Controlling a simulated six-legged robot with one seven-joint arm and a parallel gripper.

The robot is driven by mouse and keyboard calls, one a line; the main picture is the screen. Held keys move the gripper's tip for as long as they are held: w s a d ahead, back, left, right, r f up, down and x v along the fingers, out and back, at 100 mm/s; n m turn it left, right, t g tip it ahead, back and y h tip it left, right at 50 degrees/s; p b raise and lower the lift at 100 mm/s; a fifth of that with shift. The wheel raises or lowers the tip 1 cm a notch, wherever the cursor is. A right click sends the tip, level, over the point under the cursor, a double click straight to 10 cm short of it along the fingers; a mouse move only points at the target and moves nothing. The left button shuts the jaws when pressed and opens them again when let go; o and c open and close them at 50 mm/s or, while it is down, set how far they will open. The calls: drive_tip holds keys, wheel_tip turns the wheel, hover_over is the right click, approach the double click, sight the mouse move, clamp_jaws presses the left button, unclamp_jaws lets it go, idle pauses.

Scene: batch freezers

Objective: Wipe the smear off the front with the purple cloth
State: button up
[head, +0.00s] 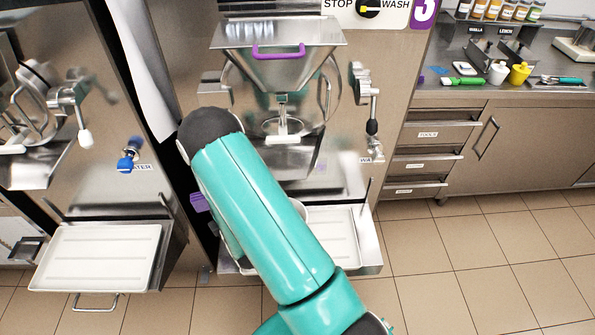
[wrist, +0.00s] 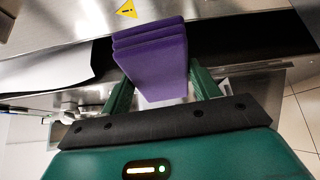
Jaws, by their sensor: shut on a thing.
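The folded purple cloth (wrist: 152,52) is between the two green fingers of my gripper (wrist: 160,84) in the wrist view. My gripper is shut on it, and the cloth's far end is close to a steel surface with a yellow warning sticker (wrist: 127,9); I cannot tell whether they touch. In the head view a purple bit (head: 200,202), likely the cloth, shows at the left of my teal arm, which hides the gripper. The steel front (head: 342,185) of the machine marked 3 is partly behind my arm. I cannot make out a smear in either view.
A hopper with a purple handle (head: 278,52) tops the machine, with a lever (head: 372,115) at its right. A white tray (head: 345,238) juts out below. A neighbouring machine with a blue-handled tap (head: 128,158) and tray (head: 100,256) stands left. Tiled floor is clear at right.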

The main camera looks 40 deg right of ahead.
sight(323, 166)
drive_tip(key=s+d+m+h, duration=0.1)
drive_tip(key=s+d, duration=0.4)
drive_tip(key=d, duration=0.4)
drive_tip(key=s+d+m+h, duration=0.1)
drive_tip(key=s+d, duration=0.5)
drive_tip(key=d, duration=0.4)
drive_tip(key=s+d+h, duration=0.2)
drive_tip(key=s+d, duration=0.3)
drive_tip(key=d, duration=0.4)
drive_tip(key=w+d, duration=0.3)
drive_tip(key=w, duration=0.2)
drive_tip(key=shift+d+f, duration=0.3)
drive_tip(key=shift+f, duration=0.15)
drive_tip(key=shift+w+d, duration=0.55)
drive_tip(key=shift+w, duration=0.3)
drive_tip(key=shift+s+d, duration=0.6)
drive_tip(key=shift+d, duration=0.2)
drive_tip(key=shift+s+d, duration=0.6)
drive_tip(key=shift+d, duration=0.2)
drive_tip(key=shift+w, duration=0.15)
